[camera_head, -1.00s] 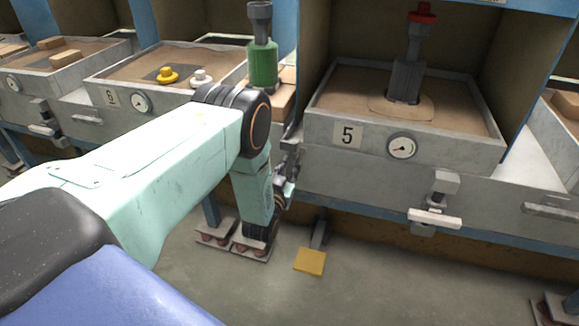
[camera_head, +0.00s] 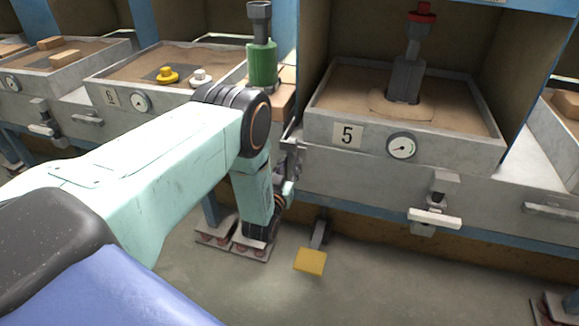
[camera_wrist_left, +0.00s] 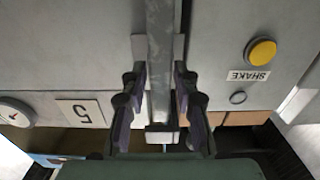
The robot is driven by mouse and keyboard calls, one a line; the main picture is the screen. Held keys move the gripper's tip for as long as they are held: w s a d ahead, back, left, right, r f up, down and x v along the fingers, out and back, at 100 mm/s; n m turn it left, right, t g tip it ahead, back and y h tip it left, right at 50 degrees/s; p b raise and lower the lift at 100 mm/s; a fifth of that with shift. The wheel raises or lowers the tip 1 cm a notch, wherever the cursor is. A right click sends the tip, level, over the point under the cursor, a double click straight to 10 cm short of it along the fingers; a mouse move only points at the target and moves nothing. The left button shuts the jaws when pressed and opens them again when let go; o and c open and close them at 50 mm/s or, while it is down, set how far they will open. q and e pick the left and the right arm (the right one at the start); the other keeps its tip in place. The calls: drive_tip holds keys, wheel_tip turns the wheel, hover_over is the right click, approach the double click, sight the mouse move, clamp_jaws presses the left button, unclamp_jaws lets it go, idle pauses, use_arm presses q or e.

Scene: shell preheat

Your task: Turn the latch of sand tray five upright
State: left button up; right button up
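Sand tray five (camera_head: 330,135) is a grey sand-filled tray with a "5" label (camera_head: 347,135) and a round gauge (camera_head: 401,146). Below the gauge, a clamp-like fitting has a pale bar (camera_head: 434,218) lying level. My left gripper (camera_head: 289,160) is beside the tray's left front corner, small and partly hidden by my arm. In the left wrist view, its two dark fingers (camera_wrist_left: 160,95) are parted, one on each side of a grey bar (camera_wrist_left: 160,60). I cannot tell whether they touch it, or whether this bar is the latch. My right gripper is not in view.
A yellow button (camera_wrist_left: 260,52) above a "SHAKE" label shows beside the bar in the left wrist view. A yellow pedal (camera_head: 310,261) sits low, over open floor. Tray 6 (camera_head: 125,90) is at left.

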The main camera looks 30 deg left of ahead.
use_arm(q)
drive_tip(key=shift+o, duration=1.2)
drive_tip(key=v, duration=1.2)
